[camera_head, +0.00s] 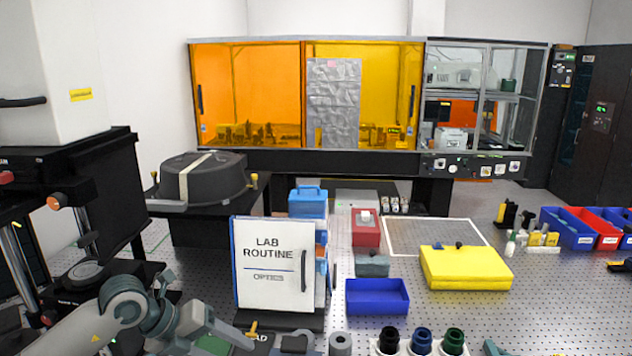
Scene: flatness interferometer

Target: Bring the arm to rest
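My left arm comes in from the lower left, with its grey and white links bent across the bottom of the head view. Its far end, where the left gripper (238,338) appears to be, is low in front of the white "LAB ROUTINE" binder box (262,262). The fingers are too small and too close to dark items to tell whether they are open or shut. I see nothing clearly held. My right gripper is not in view.
A perforated bench holds a blue bin (377,297), a yellow case (466,268), a mesh panel (437,236) and dark-capped bottles (421,341) at the front edge. A black instrument (95,200) stands left. An orange-windowed enclosure (250,90) is behind. Bare bench shows at right.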

